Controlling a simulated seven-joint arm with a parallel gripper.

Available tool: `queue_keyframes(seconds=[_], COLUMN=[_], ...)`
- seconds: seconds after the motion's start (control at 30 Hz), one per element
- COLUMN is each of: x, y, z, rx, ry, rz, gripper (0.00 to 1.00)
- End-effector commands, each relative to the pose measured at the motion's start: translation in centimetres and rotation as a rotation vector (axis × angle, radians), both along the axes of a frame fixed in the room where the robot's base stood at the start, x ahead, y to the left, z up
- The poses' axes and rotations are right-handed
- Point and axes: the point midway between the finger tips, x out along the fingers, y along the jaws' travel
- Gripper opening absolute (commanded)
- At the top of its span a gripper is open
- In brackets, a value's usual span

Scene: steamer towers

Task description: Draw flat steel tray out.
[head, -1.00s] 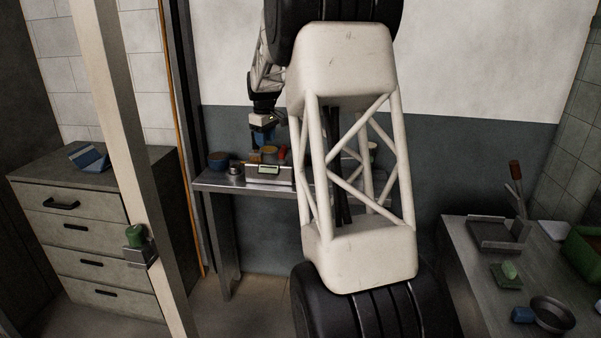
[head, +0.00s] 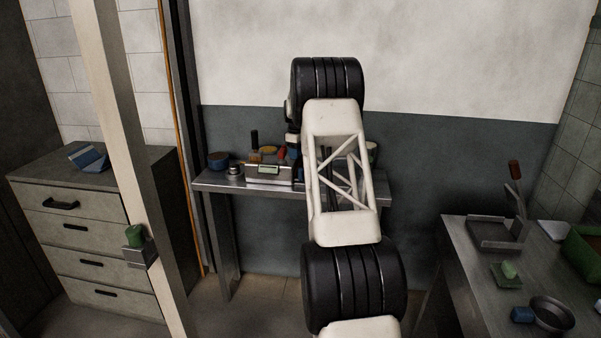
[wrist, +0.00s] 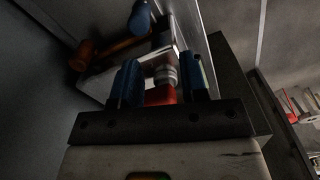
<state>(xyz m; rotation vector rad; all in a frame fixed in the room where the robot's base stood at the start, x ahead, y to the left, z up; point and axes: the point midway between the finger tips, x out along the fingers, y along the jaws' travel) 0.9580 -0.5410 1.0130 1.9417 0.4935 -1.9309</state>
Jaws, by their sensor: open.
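A low steel box (head: 268,174) with a green mark on its front stands on the back bench, holding or backed by several tools. A flat, rimmed grey tray (head: 490,245) lies on the right counter, with a red-handled upright at its far right corner. I cannot tell which one is the flat steel tray. My gripper (wrist: 165,80) shows two blue fingers spread apart in the wrist view. A ribbed pale cylinder and a red part (wrist: 160,95) appear between or beyond them, with no grip visible. In the head view my arm mostly hides the gripper, just right of the steel box.
A drawer cabinet (head: 85,235) and a pale post (head: 125,150) stand left.

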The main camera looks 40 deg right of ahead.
Motion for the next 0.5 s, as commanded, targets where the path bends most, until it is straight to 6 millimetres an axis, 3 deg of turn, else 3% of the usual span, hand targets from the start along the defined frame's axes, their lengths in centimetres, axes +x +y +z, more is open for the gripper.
queue_keyframes(seconds=[0.2, 0.5], x=[0.6, 0.7], y=[-2.5, -2.9], z=[-2.1, -2.4], rx=[0.004, 0.004], ry=[0.006, 0.007], rz=[0.015, 0.019], gripper=[0.4, 0.4])
